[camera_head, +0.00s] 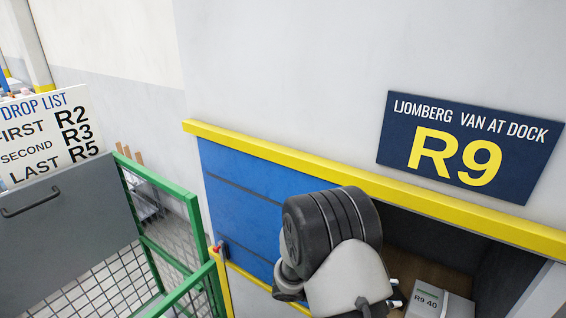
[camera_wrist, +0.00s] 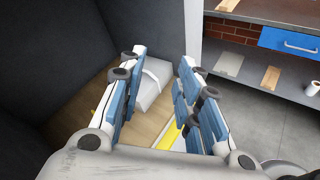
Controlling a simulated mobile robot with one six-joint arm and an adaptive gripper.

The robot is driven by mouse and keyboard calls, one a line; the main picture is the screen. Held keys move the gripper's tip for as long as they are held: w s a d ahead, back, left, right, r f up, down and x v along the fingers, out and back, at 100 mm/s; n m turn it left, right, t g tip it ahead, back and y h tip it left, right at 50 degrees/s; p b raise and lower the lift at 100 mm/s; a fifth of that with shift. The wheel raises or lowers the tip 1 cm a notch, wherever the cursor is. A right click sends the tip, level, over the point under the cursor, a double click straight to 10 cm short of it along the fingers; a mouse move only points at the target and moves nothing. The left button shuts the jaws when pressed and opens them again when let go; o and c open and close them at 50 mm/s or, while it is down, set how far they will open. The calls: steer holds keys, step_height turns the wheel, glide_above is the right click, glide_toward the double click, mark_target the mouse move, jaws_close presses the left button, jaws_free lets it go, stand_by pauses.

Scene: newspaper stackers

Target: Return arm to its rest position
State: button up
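My gripper (camera_wrist: 161,62) shows in the wrist view with its two blue-padded fingers spread apart and nothing held between them. Beyond the fingers a pale strapped bundle (camera_wrist: 152,88) lies on a wooden floor (camera_wrist: 75,108), apart from the pads as far as I can see. In the head view my arm's dark and grey joint is in front of the opening under the yellow beam. A grey bundle marked R9 40 (camera_head: 441,302) lies inside that opening, just right of my arm. My fingers are mostly hidden there.
A yellow beam (camera_head: 390,190) crosses above the opening, with a blue panel (camera_head: 240,190) at left. A sign reading R9 (camera_head: 465,150) hangs above. A green-framed mesh cage (camera_head: 178,235) stands left. The wrist view shows a shelf unit with a blue drawer (camera_wrist: 290,42) beyond grey floor.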

steer(key=s+r+m+g+y+b, duration=0.1)
steer(key=s+r+m+g+y, duration=0.2)
steer(key=s+r+m+y, duration=0.6)
steer(key=s+a+r+m+t+y+b, duration=0.1)
steer(key=s+a+r+m+t+y, duration=0.1)
steer(key=s+a, duration=0.3)
steer(key=s+a+r+m+t+y+b, duration=0.1)
steer(key=s+a+r+m+t+y, duration=0.2)
steer(key=s, duration=0.5)
steer(key=a+r+t, duration=0.1)
steer(key=a+t, duration=0.1)
steer(key=a, duration=0.1)
steer(key=shift+s+y, duration=0.35)
steer(key=shift+y, duration=0.05)
